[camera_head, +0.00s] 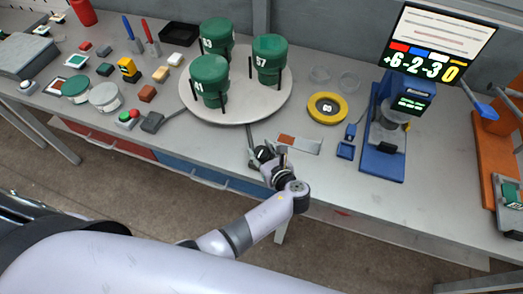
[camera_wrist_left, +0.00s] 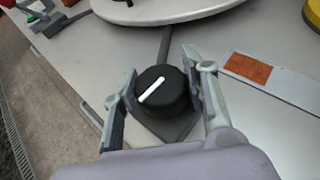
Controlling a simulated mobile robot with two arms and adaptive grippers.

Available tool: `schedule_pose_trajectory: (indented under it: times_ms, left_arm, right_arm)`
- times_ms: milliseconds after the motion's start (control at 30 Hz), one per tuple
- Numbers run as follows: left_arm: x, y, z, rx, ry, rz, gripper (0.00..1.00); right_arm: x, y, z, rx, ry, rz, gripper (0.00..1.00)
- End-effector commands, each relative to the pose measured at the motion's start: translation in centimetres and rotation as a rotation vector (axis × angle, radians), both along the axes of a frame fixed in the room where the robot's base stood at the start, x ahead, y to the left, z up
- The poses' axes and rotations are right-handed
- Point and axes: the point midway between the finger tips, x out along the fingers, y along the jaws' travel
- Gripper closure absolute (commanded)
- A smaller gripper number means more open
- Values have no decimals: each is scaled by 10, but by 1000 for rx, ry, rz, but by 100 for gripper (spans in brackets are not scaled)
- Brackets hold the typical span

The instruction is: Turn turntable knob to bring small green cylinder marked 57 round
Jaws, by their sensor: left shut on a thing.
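The round grey turntable (camera_head: 237,117) carries three dark green cylinders held between black posts. The cylinder marked 57 (camera_head: 270,48) stands at its right side. The one marked 41 (camera_head: 209,70) is at the front left, and another (camera_head: 217,32), whose number is hard to read, is at the back. The black knob (camera_wrist_left: 170,103) with a white pointer line sits on a dark base in front of the turntable. My left gripper (camera_head: 267,155) is around the knob, one finger on each side, shut on it; it also shows in the left wrist view (camera_wrist_left: 163,80). My right gripper is out of view.
A yellow ring (camera_head: 327,108) and a blue stand (camera_head: 386,150) are further right. A red-and-green button box (camera_head: 127,118) and a dark box (camera_head: 152,121) are to the left, near several small blocks.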

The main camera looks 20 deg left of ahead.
Motion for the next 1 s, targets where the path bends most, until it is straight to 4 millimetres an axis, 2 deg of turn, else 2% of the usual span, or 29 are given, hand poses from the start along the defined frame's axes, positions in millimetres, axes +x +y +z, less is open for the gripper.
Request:
schedule_pose_trajectory:
  times_ms: [33,633,667,933,1000]
  left_arm:
    - [-5,-1,-7,-3,16,2,87]
    - [-5,-1,-7,-3,16,2,87]
    - [-5,-1,-7,-3,16,2,58]
    - [-3,0,-3,-1,8,1,40]
    - [-2,0,-3,-2,7,1,40]
  right_arm:
    - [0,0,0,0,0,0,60]
    - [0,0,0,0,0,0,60]
    - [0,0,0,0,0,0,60]
    - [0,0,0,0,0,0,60]
    - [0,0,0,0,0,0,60]
